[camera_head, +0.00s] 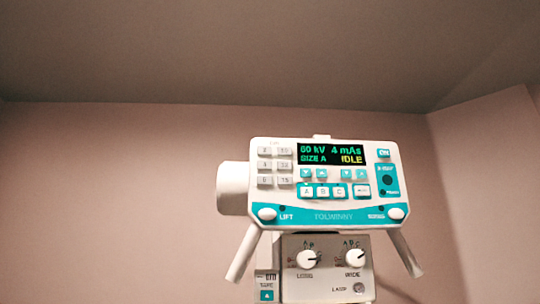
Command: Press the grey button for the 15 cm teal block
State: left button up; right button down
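A white control panel with teal trim (330,215) faces me in the head view. On its left part is a block of several small grey buttons in two columns. The lower right grey button (285,181) carries a small label that seems to read 15. The lower left one (265,181) seems to read 6. The other grey labels are too small to read surely. The display (331,154) shows 60 kV, 4 mAs, SIZE A and IDLE. No loose teal block shows. Neither of my grippers is in view.
Teal arrow buttons and a row of white buttons (323,191) lie under the display. A teal ON button (384,153) is at the right. Below the panel is a box with two white knobs (308,259). Handles slant down on both sides. Bare walls surround it.

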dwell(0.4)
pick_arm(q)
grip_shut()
